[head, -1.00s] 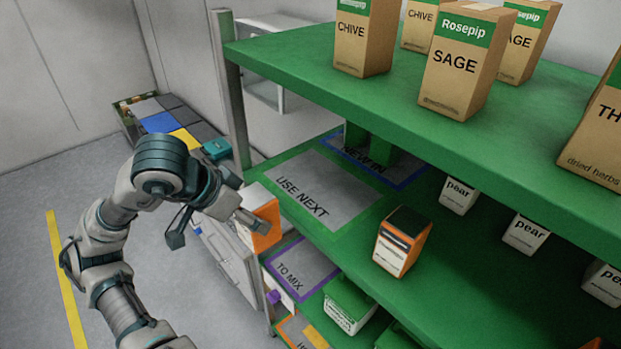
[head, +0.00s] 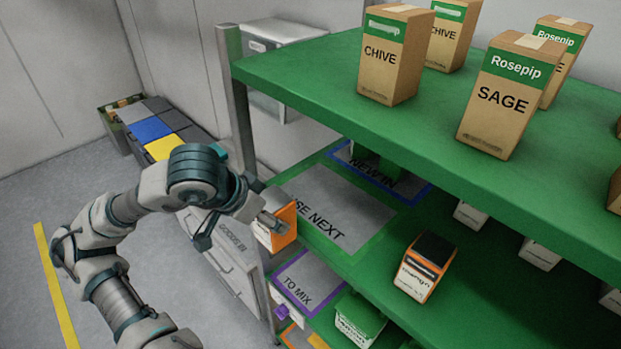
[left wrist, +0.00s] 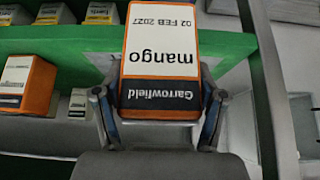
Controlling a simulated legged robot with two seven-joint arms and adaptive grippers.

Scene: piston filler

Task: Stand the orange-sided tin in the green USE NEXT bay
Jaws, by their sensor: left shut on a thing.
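My left gripper (head: 243,232) is shut on an orange-sided tin (head: 284,232), held in the air just off the shelf's left edge. In the left wrist view the tin (left wrist: 160,55) sits between both fingers; its white label reads "mango" and "02 FEB 2027", with a dark Garrowfield band toward the palm. That print is upside down in the picture. The USE NEXT bay (head: 352,203) is a grey panel with a green border on the middle shelf, right of the tin; its visible part is empty. My right gripper is not in view.
Another orange-sided tin (head: 425,268) stands on the middle shelf, right of the bay. The NEW IN bay (head: 400,185) lies behind. The upper shelf (head: 330,75) with herb boxes overhangs. A metal post (head: 236,110) stands at the left corner. The TO MIX bay (head: 305,283) is below.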

